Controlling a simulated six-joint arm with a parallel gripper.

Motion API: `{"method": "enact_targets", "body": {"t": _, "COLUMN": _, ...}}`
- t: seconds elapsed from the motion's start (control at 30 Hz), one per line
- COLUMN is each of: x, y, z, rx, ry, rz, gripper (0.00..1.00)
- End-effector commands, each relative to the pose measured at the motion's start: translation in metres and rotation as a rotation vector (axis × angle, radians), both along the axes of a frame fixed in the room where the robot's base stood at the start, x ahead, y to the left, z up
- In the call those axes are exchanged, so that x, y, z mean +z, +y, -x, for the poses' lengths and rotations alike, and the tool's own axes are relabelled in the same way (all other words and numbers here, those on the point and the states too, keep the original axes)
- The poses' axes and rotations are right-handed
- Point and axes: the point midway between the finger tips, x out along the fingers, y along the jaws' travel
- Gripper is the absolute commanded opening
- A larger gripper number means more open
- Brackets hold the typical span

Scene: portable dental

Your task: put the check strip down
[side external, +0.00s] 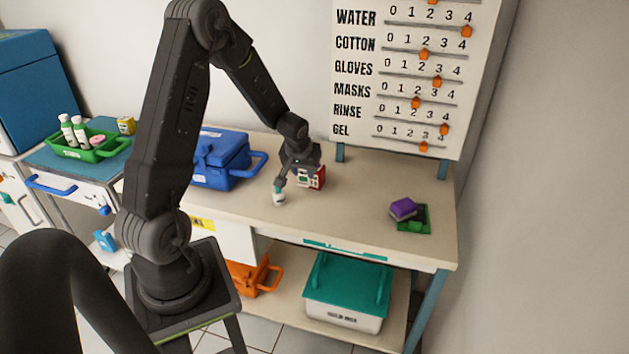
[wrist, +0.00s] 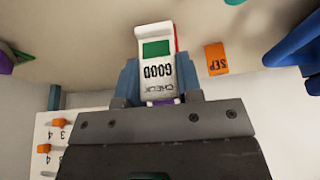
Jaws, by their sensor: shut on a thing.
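The check strip (wrist: 157,50) is a white piece with a green square, the words "GOOD" and "CHECK" and a red edge. In the wrist view it stands out between the fingers of my gripper (wrist: 158,88), which is shut on it. In the side view my gripper (side external: 297,172) is low over the back part of the wooden table (side external: 355,215). A red and white item (side external: 314,178) shows right at the gripper there; I cannot tell how much of it is the strip. Whether the strip touches the table is not clear.
The counter board (side external: 395,75) rises behind. An orange "SEP" tag (wrist: 216,58) is beside the strip. The table's front middle is clear.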

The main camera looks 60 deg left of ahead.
Motion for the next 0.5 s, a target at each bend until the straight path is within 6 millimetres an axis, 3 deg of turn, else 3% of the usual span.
{"method": "enact_targets", "body": {"t": 0.2, "x": 0.027, "y": 0.023, "z": 0.037, "rx": 0.009, "ry": -0.005, "rz": -0.001, "gripper": 0.08}}
{"method": "enact_targets", "body": {"t": 0.5, "x": 0.049, "y": 0.042, "z": 0.068, "rx": 0.004, "ry": -0.004, "rz": -0.002, "gripper": 0.08}}
